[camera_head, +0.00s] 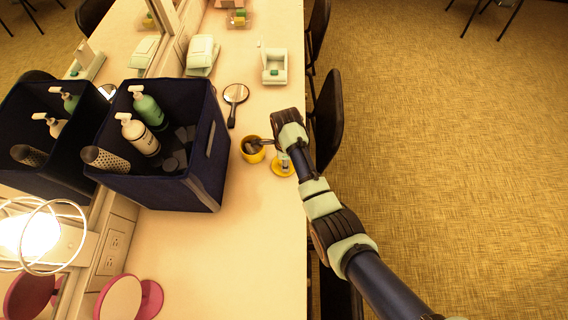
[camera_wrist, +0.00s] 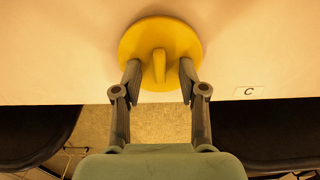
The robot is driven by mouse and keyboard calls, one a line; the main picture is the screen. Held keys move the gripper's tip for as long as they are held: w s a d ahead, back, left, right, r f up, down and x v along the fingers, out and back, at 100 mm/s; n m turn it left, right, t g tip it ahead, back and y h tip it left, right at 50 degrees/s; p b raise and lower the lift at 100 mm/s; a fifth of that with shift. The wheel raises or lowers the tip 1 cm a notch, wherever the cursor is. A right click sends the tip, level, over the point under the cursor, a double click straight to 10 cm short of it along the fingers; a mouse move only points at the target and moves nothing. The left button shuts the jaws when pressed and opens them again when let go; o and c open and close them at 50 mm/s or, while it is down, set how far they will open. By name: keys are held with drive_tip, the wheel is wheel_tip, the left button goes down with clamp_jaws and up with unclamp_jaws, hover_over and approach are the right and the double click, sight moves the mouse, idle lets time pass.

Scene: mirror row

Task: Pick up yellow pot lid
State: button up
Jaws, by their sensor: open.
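The yellow pot lid (camera_wrist: 137,38) is a round disc lying flat on the counter near its front edge, with an upright yellow handle in its middle. In the wrist view my gripper (camera_wrist: 160,76) is open, one finger on each side of the handle, with gaps between fingers and handle. The fingertips overlap the lid in the picture; I cannot tell whether they touch it. In the head view the lid (camera_head: 278,171) is partly hidden by my gripper (camera_head: 283,158). A yellow pot (camera_head: 246,156) with grey things in it stands just left of the lid.
A dark blue bin (camera_head: 205,190) with bottles stands left of the pot. A hand mirror (camera_head: 235,94) lies behind it. A black chair (camera_head: 328,115) stands along the counter edge. The counter (camera_head: 250,255) in front is bare. A "C" label (camera_wrist: 248,92) is on the counter edge.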

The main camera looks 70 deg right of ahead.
drive_tip(key=shift+c, duration=0.4)
clamp_jaws()
drive_tip(key=shift+r, duration=0.1)
wheel_tip(320, 180, up, 20)
drive_tip(key=p, duration=0.9)
